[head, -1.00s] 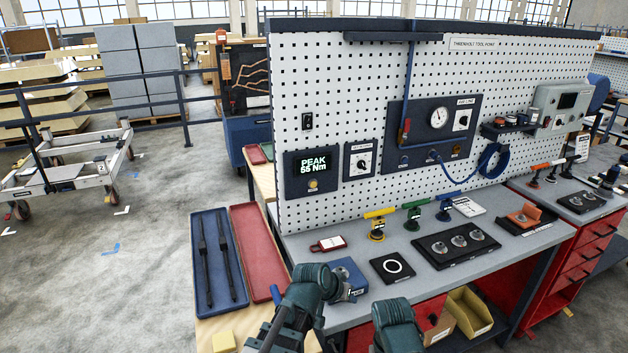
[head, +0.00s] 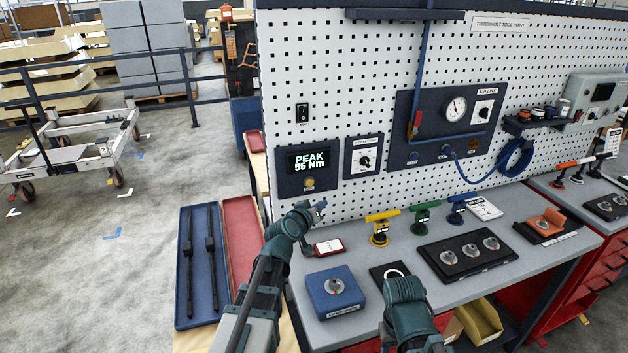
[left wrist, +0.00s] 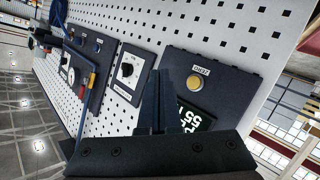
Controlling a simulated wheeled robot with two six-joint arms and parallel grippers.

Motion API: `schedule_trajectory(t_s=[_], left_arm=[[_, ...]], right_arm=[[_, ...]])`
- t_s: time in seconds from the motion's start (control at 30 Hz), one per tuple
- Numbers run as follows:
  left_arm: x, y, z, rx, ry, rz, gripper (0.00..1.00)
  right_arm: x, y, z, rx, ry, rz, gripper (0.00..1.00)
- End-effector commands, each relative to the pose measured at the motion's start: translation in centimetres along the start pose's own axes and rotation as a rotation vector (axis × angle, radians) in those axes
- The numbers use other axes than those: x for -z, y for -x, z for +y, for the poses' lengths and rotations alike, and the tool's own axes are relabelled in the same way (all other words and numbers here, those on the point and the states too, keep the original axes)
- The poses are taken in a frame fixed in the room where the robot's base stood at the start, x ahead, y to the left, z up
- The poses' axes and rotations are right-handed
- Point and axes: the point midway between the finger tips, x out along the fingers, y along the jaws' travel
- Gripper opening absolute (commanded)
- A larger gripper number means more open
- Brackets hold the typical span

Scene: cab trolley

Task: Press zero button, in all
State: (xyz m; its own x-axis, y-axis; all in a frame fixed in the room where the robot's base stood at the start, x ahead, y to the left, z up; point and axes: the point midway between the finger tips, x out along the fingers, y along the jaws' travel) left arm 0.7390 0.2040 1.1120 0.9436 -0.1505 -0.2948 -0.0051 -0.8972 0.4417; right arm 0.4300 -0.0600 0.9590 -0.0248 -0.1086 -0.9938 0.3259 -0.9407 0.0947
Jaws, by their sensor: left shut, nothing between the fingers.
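A dark display panel (head: 290,180) on the pegboard shows "PEAK 55 Nm" on its screen (head: 308,160). A round yellow button (head: 309,184) sits below the screen, and it also shows in the left wrist view (left wrist: 194,83) with a small white label beside it. My left gripper (head: 320,207) is shut and empty, below and slightly right of the button and apart from it. In the left wrist view its closed fingers (left wrist: 159,90) point toward the panel's edge and cover part of the screen. Only my right arm shows at the bottom; its gripper is not visible.
A dial panel (head: 364,157) is right of the display. An air-line panel (head: 450,115) and blue hose are further right. The air before the display is clear.

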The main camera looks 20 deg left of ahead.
Motion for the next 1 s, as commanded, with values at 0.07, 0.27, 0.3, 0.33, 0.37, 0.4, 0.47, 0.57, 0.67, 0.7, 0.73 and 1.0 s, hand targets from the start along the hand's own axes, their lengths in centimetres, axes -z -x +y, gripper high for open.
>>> schedule_trajectory(t_s=[0.07,0.27,0.3,0.33,0.37,0.4,0.47,0.57,0.67,0.7,0.73,1.0], left_arm=[[0.0,0.0,0.0,0.000,0.000,0.000,0.00],[0.1,-0.1,-0.1,0.000,0.000,-0.001,0.00],[0.2,-0.3,-0.1,0.000,0.000,-0.001,0.00],[0.3,-0.5,-0.2,0.000,0.000,-0.001,0.00],[0.4,-0.7,-0.4,0.000,0.001,-0.001,0.00],[0.6,-0.9,-0.6,0.000,0.002,-0.001,0.00],[1.0,-1.5,-0.9,0.000,0.001,-0.001,0.00],[1.7,-2.5,-1.7,0.001,0.001,-0.001,0.00],[2.4,-3.5,-2.4,0.000,0.000,-0.001,0.00],[2.7,-3.9,-2.6,0.000,0.000,-0.002,0.00],[2.9,-4.1,-2.8,0.000,0.000,-0.001,0.00],[4.1,-5.8,-4.1,0.000,0.000,-0.002,0.00]], right_arm=[[0.0,0.0,0.0,0.000,0.000,0.000,0.50],[0.0,0.0,0.0,0.000,0.000,0.000,0.50],[0.0,0.0,0.0,0.000,0.000,0.000,0.50],[0.0,0.0,0.0,0.000,0.000,0.000,0.50],[0.0,0.0,0.0,0.000,0.000,0.000,0.50],[0.0,0.0,0.0,0.000,0.000,0.000,0.50],[0.0,0.0,0.0,0.000,0.000,0.000,0.50],[0.0,0.0,0.0,0.000,0.000,0.000,0.50],[0.0,0.0,0.0,0.000,0.000,0.000,0.50],[0.0,0.0,0.0,0.000,0.000,0.000,0.50],[0.0,0.0,0.0,0.000,0.000,0.000,0.50],[0.0,0.0,0.0,0.000,0.000,0.000,0.50]])
